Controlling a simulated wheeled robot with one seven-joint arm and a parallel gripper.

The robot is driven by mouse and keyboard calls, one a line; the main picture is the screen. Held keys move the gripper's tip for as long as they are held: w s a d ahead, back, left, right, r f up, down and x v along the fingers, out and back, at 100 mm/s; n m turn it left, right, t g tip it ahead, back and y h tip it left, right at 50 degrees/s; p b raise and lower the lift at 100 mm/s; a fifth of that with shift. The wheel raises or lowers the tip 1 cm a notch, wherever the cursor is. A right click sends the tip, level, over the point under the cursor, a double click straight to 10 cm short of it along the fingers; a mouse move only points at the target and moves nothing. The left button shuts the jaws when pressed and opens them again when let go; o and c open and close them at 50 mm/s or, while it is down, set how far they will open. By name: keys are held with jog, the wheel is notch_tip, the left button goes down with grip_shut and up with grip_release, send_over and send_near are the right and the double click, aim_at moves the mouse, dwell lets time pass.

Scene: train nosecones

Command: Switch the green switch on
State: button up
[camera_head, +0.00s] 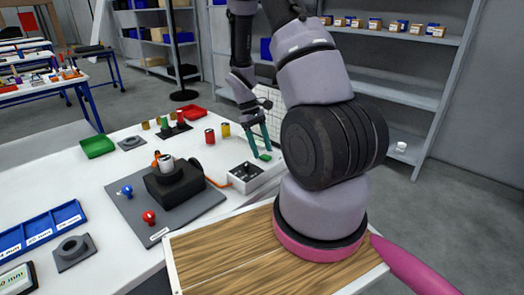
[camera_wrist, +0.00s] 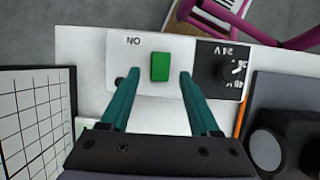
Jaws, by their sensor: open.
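The green switch (camera_wrist: 160,67) is a small rectangular block on a white panel (camera_wrist: 140,45) marked "ON" in the wrist view. In the head view the green switch (camera_head: 265,157) shows at the edge of a small white box (camera_head: 246,178) on the table. My gripper (camera_wrist: 156,82) has two teal fingers, open, with the switch between them and a gap on each side. In the head view my gripper (camera_head: 256,150) is just over the box. I cannot tell how high the fingertips are above the panel, or which way the switch is set.
A black dial (camera_wrist: 231,70) marked "24 V" sits beside the switch. A grid board (camera_wrist: 32,120) stands at the left in the wrist view.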

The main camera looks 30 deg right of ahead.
jog(key=shift+s+d+f, duration=0.1)
jog(key=shift+s+f, duration=0.15)
jog(key=shift+f, duration=0.35)
